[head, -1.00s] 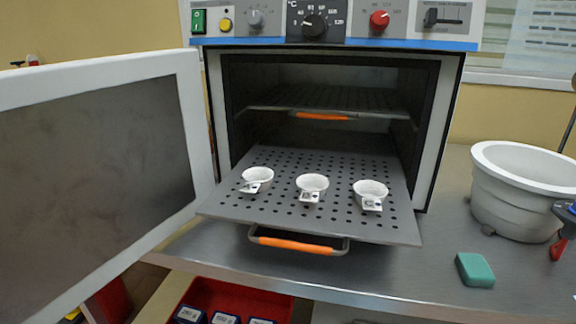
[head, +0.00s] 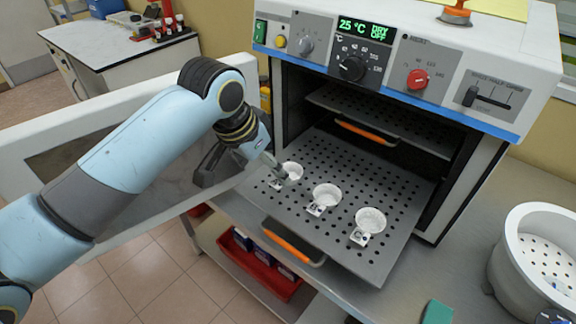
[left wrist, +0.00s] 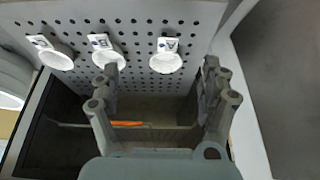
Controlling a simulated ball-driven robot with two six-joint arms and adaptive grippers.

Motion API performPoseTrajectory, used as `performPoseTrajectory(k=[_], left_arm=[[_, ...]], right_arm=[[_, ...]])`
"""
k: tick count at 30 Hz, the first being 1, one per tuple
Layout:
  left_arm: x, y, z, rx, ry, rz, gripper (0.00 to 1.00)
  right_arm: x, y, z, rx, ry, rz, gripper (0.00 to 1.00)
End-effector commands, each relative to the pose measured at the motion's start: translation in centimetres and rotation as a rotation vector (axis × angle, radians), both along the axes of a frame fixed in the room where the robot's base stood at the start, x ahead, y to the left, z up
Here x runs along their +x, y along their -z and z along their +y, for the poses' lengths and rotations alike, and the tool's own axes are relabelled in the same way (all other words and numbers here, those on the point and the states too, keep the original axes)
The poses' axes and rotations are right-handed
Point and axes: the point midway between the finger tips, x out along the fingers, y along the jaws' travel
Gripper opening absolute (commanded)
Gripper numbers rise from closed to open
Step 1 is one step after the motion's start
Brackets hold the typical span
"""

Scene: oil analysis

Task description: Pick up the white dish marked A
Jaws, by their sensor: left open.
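The white dish marked A (head: 291,171) is the left one of three small white dishes on the oven's pulled-out perforated shelf (head: 391,262). My left gripper (head: 243,176) is open and empty. One finger covers part of the dish in the head view. In the left wrist view, dish A (left wrist: 166,62), with its letter tag, appears between my open fingers (left wrist: 158,70). Whether a finger touches it cannot be told. The middle dish (head: 326,195) and the right dish, tagged C (head: 370,219), stand beside it. My right gripper is not in view.
The oven door (head: 36,125) stands open at the left, behind my left arm. An orange handle (head: 291,241) is at the shelf's front. A white pot (head: 519,282) and a green block (head: 437,312) are on the right bench. A red bin (head: 254,268) is below.

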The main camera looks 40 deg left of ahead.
Motion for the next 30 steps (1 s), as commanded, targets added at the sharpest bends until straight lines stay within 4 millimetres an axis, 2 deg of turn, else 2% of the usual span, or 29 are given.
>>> performPoseTrajectory(k=[4, 9, 19, 27, 30], left_arm=[[2.0, 0.5, 0.4, -0.012, -0.005, -0.006, 0.79], [3.3, 3.1, 0.3, -0.014, -0.005, -0.006, 0.79], [4.7, 5.8, 0.5, -0.011, -0.005, -0.007, 0.79], [6.4, 8.9, 0.8, -0.012, -0.005, -0.007, 0.79], [6.6, 9.4, 0.8, -0.011, -0.004, -0.009, 0.79]], right_arm=[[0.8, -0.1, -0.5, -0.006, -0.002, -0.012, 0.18], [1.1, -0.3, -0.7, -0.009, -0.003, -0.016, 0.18], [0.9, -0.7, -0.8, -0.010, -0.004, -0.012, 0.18], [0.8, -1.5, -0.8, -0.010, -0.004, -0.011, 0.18], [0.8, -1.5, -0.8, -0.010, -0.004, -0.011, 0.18]])
